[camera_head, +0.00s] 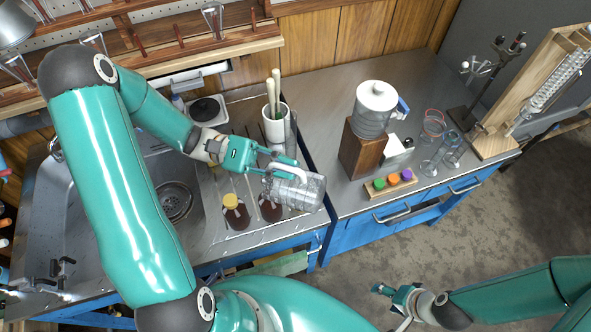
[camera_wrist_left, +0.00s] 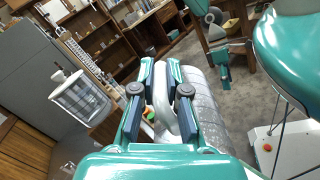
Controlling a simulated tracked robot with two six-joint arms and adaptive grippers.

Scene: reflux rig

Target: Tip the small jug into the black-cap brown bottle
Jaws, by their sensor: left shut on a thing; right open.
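The small jug (camera_head: 298,192) is clear and ridged and lies nearly on its side in the air, its far end pointing right. My left gripper (camera_head: 270,173) is shut on its pale handle; the jug's wall also shows in the left wrist view (camera_wrist_left: 213,108). I cannot tell whether liquid is in it. A brown bottle (camera_head: 270,211) stands on the sink unit, below and left of the jug; its top is hidden, so its cap colour does not show. A second brown bottle (camera_head: 236,216) has a yellow cap. My right gripper (camera_head: 388,292) is open and empty, low over the floor.
A white pot with pestles (camera_head: 275,122) stands behind my left gripper. A white-lidded jug (camera_head: 375,106) sits on a wooden block (camera_head: 362,152), right of the held jug. A rack with coloured caps (camera_head: 391,184) and glass beakers (camera_head: 441,153) are further right. The sink (camera_head: 172,205) is left.

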